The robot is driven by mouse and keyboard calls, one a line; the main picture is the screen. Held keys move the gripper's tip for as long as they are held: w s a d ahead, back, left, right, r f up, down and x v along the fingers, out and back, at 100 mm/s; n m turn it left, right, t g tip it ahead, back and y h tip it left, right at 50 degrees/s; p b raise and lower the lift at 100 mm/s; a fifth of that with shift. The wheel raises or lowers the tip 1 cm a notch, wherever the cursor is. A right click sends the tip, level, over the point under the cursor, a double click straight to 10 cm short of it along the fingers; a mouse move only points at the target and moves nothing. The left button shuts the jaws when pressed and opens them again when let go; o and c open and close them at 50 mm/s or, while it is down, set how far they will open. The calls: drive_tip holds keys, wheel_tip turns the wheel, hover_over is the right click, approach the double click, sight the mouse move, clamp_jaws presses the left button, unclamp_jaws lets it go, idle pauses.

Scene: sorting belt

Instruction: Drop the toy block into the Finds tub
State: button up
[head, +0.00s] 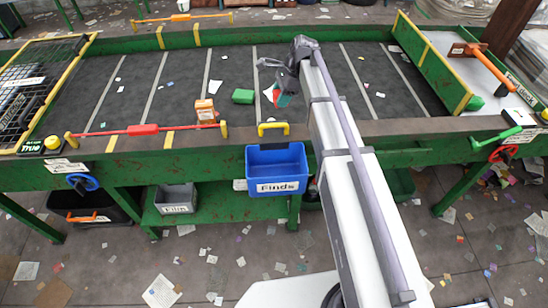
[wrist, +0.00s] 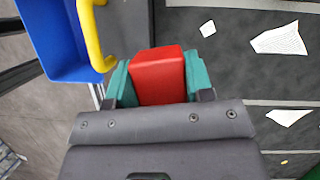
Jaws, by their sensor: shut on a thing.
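My gripper (head: 281,97) is shut on a red block (wrist: 160,76), which sits between its teal fingers in the wrist view. In the head view the block (head: 275,90) is partly hidden by the gripper, above the dark belt and beyond the Finds tub. The blue Finds tub (head: 277,157) hangs at the near side of the belt, with a yellow handle and a white label. Its inside looks empty in the head view. In the wrist view part of the tub (wrist: 48,40) shows at the upper left, apart from the block.
A green block (head: 243,96) and an orange box (head: 205,109) lie on the belt (head: 140,85), left of my gripper. Paper scraps are scattered there. A red-and-yellow bar (head: 143,130) runs along the near edge. A grey Film tub (head: 177,197) stands on the lower shelf.

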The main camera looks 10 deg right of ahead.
drive_tip(key=s+a+r+p, duration=0.2)
drive_tip(key=s+r+p, duration=0.15)
drive_tip(key=s, duration=1.45)
drive_tip(key=f+b, duration=0.1)
drive_tip(key=b, duration=0.1)
drive_tip(key=f+b, duration=0.4)
drive_tip(key=b, duration=0.1)
drive_tip(key=shift+w+f, duration=0.15)
drive_tip(key=shift+w, duration=0.15)
drive_tip(key=o, duration=1)
drive_tip(key=p+v, duration=1)
drive_tip(key=v, duration=0.1)
drive_tip(key=shift+a, duration=0.15)
